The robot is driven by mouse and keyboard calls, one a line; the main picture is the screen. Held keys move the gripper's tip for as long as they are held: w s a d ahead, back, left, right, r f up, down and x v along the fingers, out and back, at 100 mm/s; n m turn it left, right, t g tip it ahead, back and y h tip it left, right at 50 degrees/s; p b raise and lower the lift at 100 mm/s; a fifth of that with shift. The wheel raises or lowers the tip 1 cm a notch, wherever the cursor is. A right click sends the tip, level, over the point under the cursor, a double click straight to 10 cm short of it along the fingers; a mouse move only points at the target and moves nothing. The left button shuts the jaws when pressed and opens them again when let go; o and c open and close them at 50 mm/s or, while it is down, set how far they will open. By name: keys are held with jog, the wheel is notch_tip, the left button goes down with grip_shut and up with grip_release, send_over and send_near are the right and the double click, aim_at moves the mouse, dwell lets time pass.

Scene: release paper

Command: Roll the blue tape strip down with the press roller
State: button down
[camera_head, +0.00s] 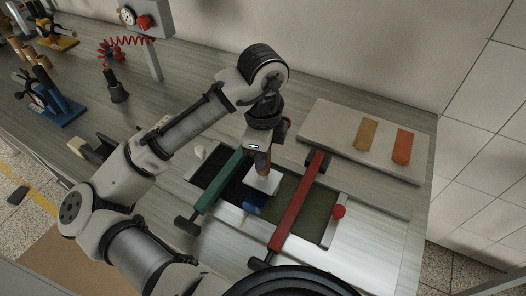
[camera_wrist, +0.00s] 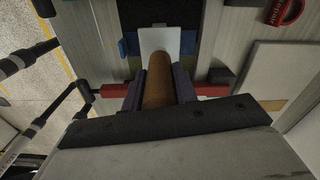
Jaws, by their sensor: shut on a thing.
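My gripper (camera_head: 258,160) is shut on a brown cylindrical handle, which shows between the two fingers in the wrist view (camera_wrist: 158,88). A flat white head (camera_head: 263,182) is at the handle's lower end, and I take the two together as the press roller. The blue tape strip (camera_head: 253,204) lies by the near side of the white head on the dark bed. Blue also shows beside the head in the wrist view (camera_wrist: 131,43). The head covers part of the strip, and I cannot tell whether they touch.
A green bar (camera_head: 216,182) and a red bar (camera_head: 299,204) cross the dark green bed on either side of the roller. A red knob (camera_head: 338,211) stands right of it. A pale board (camera_head: 335,125) at the back right holds tan and orange strips.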

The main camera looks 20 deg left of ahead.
notch_tip(320, 180, up, 4)
jog(key=p, duration=0.4)
jog(key=shift+w+r, duration=0.1)
jog(key=shift+r, duration=1.35)
